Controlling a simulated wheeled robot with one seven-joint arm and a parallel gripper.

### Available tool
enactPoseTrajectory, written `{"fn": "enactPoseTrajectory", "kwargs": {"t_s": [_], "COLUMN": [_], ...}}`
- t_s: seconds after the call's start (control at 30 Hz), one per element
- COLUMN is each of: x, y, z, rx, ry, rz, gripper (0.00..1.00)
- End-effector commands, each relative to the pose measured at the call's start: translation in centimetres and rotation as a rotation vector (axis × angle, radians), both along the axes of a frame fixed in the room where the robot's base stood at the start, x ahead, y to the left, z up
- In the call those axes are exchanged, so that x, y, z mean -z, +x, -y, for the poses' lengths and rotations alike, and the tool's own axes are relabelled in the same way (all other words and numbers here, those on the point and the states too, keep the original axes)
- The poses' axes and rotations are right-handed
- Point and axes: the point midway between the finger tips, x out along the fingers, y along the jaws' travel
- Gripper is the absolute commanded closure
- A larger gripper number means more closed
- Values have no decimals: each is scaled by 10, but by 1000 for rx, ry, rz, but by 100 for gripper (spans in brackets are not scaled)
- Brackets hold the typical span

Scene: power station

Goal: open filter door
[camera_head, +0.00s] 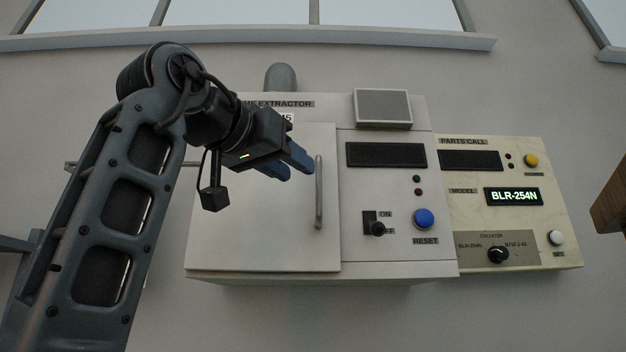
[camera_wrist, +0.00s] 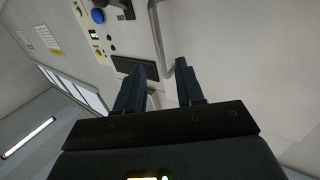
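The filter door is the pale front panel (camera_head: 262,225) of the fume extractor box, and it looks closed. A vertical grey bar handle (camera_head: 319,192) stands near its right edge. The handle (camera_wrist: 158,38) also shows in the wrist view, its bent end close to the fingertips. My gripper (camera_head: 299,172) has two blue fingers pointing at the door, just left of the handle's upper part. In the wrist view the fingers (camera_wrist: 158,68) are spread apart with the handle's end showing between and beyond them. I cannot tell whether they touch it. Nothing is held.
Right of the door is a panel with a dark display (camera_head: 386,155), a switch (camera_head: 377,228) and a blue reset button (camera_head: 424,219). A cream parts-call unit (camera_head: 565,200) adjoins it. A brown object (camera_head: 610,200) juts in at the far right. A window ledge (camera_head: 400,40) runs above.

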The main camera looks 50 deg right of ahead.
Motion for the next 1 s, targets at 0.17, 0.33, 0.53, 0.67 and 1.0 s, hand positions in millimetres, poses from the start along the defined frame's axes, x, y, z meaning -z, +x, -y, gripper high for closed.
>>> {"fn": "enactPoseTrajectory", "kwargs": {"t_s": [0.17,0.33,0.53,0.67,1.0], "x": [-2,-1,0,0,0], "y": [2,4,5,6,6], "z": [27,52,68,70,70], "rx": [2,1,0,-1,-1], "ry": [0,0,-2,-2,-2], "rz": [0,-2,-1,-1,-1], "gripper": [63,63,63,63,79]}}
